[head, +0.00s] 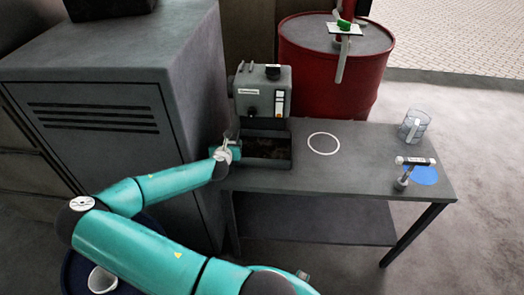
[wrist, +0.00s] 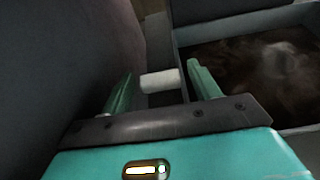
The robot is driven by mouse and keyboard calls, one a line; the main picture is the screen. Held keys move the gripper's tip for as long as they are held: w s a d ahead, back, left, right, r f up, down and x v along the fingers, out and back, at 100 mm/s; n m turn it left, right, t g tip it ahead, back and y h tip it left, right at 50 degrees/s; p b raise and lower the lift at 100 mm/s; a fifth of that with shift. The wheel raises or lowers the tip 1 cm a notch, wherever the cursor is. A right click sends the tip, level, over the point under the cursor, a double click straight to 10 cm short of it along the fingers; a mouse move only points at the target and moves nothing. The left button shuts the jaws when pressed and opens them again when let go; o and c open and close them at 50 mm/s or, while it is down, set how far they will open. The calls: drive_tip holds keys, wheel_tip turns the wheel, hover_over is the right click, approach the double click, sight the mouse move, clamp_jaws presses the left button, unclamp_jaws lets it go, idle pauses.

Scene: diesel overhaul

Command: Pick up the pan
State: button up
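The pan (head: 281,163) is a grey open tray with dark brown contents, at the foot of a grey machine on the bench's left end. In the wrist view its rim (wrist: 245,22) and brown inside fill the upper right. A short pale handle-like cylinder (wrist: 160,80) sticks out beside the pan; how it joins the pan is not clear. My gripper (head: 226,142) is at the pan's left side. In the wrist view my gripper (wrist: 160,72) is open, its fingers on either side of the cylinder with gaps showing. I cannot see any contact.
The grey machine (head: 262,92) stands right behind the pan. A tall grey cabinet (head: 120,110) is close on the left. On the bench (head: 330,185) are a white ring (head: 323,143), a clear jug (head: 413,126) and a hammer-like tool (head: 408,172). A red drum (head: 330,75) stands behind.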

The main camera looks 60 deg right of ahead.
drive_tip(key=c, duration=1)
drive_tip(key=shift+r, duration=0.1)
